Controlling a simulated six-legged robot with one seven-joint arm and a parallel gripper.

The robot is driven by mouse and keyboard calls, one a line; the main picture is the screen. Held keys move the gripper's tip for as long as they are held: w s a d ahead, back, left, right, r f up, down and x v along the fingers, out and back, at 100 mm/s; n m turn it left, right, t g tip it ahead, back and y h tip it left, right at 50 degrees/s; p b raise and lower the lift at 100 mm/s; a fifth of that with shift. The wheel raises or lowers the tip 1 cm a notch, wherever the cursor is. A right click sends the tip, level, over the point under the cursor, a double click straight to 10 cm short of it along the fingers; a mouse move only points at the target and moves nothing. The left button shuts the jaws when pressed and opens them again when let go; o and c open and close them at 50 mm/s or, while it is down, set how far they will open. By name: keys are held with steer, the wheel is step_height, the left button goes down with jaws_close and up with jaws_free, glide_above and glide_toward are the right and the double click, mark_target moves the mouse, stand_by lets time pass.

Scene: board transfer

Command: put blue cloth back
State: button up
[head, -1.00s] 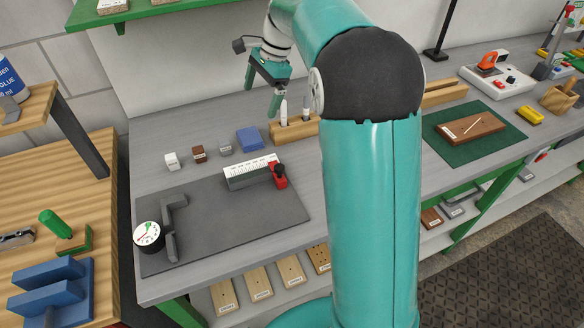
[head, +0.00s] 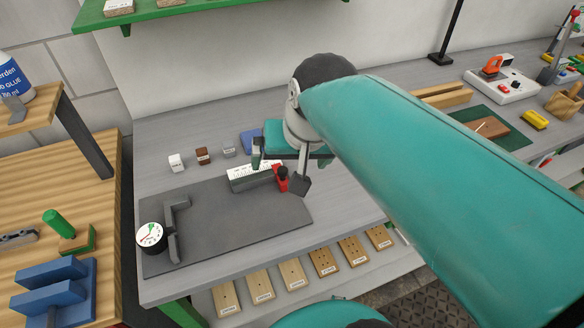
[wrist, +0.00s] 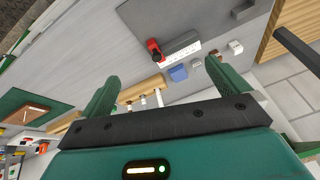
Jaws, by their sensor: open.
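The blue cloth (head: 247,142) is a small folded blue square lying flat on the grey bench, behind the white-faced scale block (head: 250,177). In the head view my gripper partly covers its right side. The cloth also shows in the wrist view (wrist: 178,73), between the two fingers but beyond them. My gripper (head: 290,157) is open and empty, with its fingers wide apart. It hangs above the bench beside the cloth, apart from it as far as I can tell. My gripper's green fingers also show in the wrist view (wrist: 162,72).
Small labelled cubes (head: 202,155) stand left of the cloth.

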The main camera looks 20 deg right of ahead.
steer(key=s+f+n, duration=0.1)
steer(key=s+n, duration=0.1)
steer(key=s, duration=0.1)
steer(key=s+f+t, duration=0.1)
steer(key=s, duration=0.1)
steer(key=shift+f+n+h, duration=0.3)
steer(key=shift+f+n, duration=0.05)
steer(key=shift+n, duration=0.05)
